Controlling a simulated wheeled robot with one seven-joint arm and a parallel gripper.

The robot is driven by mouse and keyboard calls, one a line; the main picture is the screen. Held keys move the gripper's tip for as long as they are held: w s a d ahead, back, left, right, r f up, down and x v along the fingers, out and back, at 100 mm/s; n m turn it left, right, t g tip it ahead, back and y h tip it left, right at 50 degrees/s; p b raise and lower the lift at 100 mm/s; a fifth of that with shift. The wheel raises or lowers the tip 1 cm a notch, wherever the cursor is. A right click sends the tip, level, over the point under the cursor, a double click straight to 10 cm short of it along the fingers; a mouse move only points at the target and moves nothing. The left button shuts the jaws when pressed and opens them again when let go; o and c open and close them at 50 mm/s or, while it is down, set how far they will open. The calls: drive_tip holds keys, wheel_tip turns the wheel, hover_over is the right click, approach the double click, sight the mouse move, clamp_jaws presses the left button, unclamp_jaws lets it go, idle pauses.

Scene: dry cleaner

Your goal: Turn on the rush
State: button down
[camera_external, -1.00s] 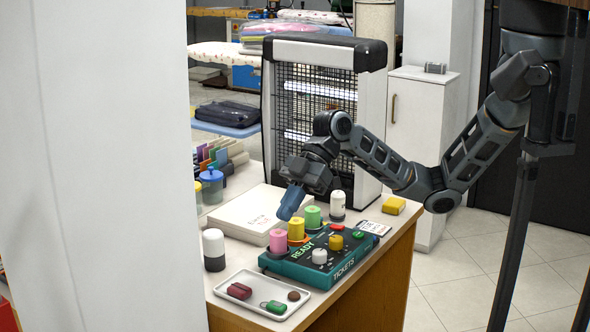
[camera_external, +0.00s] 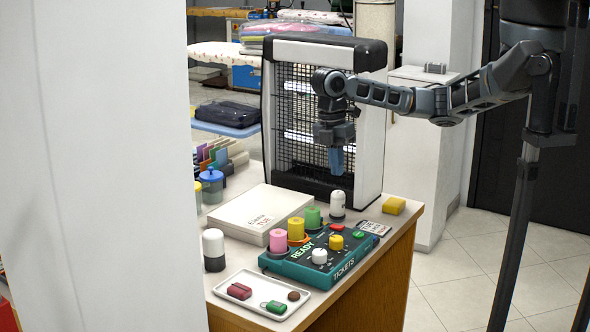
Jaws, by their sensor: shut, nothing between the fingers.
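A teal console (camera_external: 300,268) marked READY and TICKETS sits on the counter. Its dark top carries a white knob (camera_external: 319,256), a yellow knob (camera_external: 336,242), a red button (camera_external: 337,227) and a green button (camera_external: 358,235). Pink (camera_external: 278,240), yellow (camera_external: 296,229) and green (camera_external: 312,216) cylinders stand along its back edge. I cannot read any rush label at this size. My gripper (camera_external: 336,172) is shut and empty, its blue fingers pointing down. It hangs well above the counter, in front of the heater grille, apart from the console.
A tall heater (camera_external: 368,130) stands behind. A white box (camera_external: 258,215), two white-topped black bottles (camera_external: 213,249) (camera_external: 338,204), a tray (camera_external: 258,293) with small items, a card (camera_external: 373,228) and a yellow block (camera_external: 394,206) surround the console. A white wall (camera_external: 95,160) fills the left.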

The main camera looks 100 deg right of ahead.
sight(341, 226)
drive_tip(key=shift+f, duration=0.15)
drive_tip(key=f, duration=0.4)
drive_tip(key=f+p, duration=0.1)
drive_tip(key=f, duration=0.4)
drive_tip(key=s+a+f, duration=0.1)
drive_tip(key=f, duration=0.3)
drive_tip(key=shift+a+f+p, duration=0.1)
drive_tip(key=shift+f+p, duration=0.2)
drive_tip(key=shift+f, duration=0.05)
drive_tip(key=shift+s+a+f, duration=0.1)
drive_tip(key=shift+s+f, duration=0.05)
drive_tip(key=shift+f, duration=0.05)
